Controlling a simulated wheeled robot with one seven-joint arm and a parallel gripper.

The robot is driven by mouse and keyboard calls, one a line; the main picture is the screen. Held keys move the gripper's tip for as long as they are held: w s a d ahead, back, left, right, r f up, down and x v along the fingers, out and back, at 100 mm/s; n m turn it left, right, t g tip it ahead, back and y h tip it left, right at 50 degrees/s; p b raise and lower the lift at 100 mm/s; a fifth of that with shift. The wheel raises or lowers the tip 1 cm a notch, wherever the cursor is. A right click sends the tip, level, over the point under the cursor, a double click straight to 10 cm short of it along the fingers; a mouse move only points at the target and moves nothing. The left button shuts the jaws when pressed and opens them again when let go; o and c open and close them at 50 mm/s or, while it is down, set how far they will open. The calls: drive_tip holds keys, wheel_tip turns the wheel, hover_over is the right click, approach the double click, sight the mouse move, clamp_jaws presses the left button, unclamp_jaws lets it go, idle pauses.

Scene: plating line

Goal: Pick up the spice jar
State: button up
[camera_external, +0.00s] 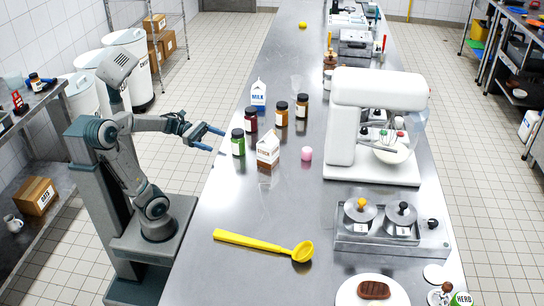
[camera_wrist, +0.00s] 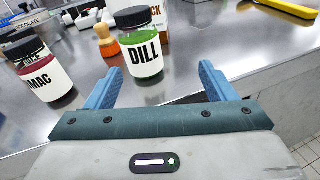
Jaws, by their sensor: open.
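The dill jar (camera_external: 238,143), with green contents and a black lid, stands upright near the counter's left edge. Its DILL label faces me in the wrist view (camera_wrist: 143,55). My gripper (camera_external: 216,140) is open and empty just left of this jar. In the wrist view its two blue fingers (camera_wrist: 160,78) point toward the jar, which stands beyond the tips, nearer the left one. A dark red jar (camera_external: 251,119), whose label reads "MAC" in the wrist view (camera_wrist: 45,80), stands behind it. Two brownish jars (camera_external: 282,113) (camera_external: 302,105) stand farther right.
A brown-and-white carton (camera_external: 268,149) stands close right of the dill jar. A milk carton (camera_external: 258,95) is behind the jars. The counter (camera_external: 240,195) is clear between jar and ladle.

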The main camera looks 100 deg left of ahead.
drive_tip(key=s+a+n+t+y, duration=0.1)
drive_tip(key=a+n, duration=0.1)
drive_tip(key=b, duration=0.2)
approach(245, 142)
drive_tip(key=w, duration=0.1)
drive_tip(key=w+f, duration=0.1)
drive_tip(key=shift+w+d, duration=0.1)
drive_tip(key=shift+w, duration=0.3)
drive_tip(key=shift+r+b+x, duration=0.15)
drive_tip(key=shift+b+x, duration=0.25)
drive_tip(key=shift+x, duration=1.15)
drive_tip(key=shift+r+b+x, duration=0.2)
drive_tip(key=shift+b+x, duration=0.15)
drive_tip(key=shift+x, duration=1.15)
drive_tip(key=shift+c, duration=0.3)
drive_tip(key=c, duration=1.2)
